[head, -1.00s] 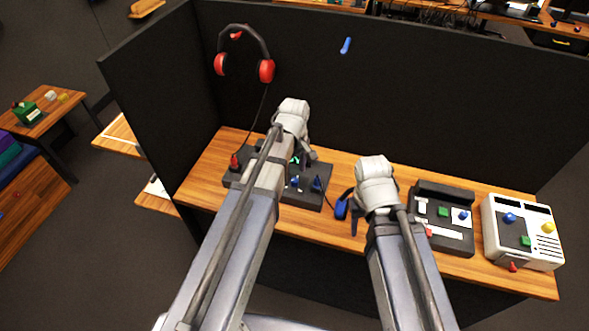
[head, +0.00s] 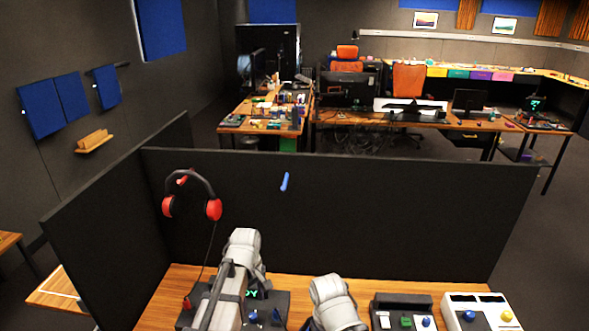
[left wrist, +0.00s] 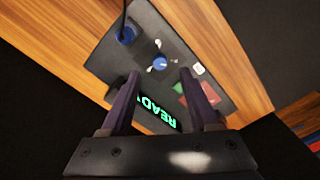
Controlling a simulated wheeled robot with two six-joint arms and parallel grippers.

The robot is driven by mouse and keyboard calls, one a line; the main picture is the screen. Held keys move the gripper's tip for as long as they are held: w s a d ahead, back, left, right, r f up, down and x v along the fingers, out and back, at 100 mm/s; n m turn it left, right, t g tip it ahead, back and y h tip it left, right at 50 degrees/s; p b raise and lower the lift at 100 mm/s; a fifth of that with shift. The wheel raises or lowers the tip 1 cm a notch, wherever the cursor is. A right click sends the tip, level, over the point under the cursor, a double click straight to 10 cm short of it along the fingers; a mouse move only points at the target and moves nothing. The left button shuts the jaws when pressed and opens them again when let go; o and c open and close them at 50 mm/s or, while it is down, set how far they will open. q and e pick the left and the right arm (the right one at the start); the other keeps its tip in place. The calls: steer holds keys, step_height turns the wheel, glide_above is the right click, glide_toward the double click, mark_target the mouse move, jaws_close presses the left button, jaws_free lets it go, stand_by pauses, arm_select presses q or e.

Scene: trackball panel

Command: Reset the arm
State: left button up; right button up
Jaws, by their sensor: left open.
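The dark control panel (head: 280,298) lies on the wooden desk, partly hidden behind my left arm. In the left wrist view the panel (left wrist: 195,50) shows a green "READY" display (left wrist: 160,112), blue knobs (left wrist: 127,35), and a red and a green button. My left gripper (left wrist: 159,75) is open and empty, its two fingers apart over the panel. Contact with the panel cannot be told.
Black and white consoles (head: 403,312) (head: 480,312) stand to the right on the desk (head: 185,282). Black partitions (head: 380,210) enclose its back and left. Red headphones (head: 213,209) and a blue peg (head: 284,182) are on the back partition. Other desks stand beyond.

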arm_select(q)
steer(key=s+d+m+y, duration=0.1)
steer(key=s+d+m, duration=0.8)
steer(key=s+m, duration=0.4)
steer(key=shift+s+d+m, duration=0.3)
steer(key=shift+s+d, duration=0.1)
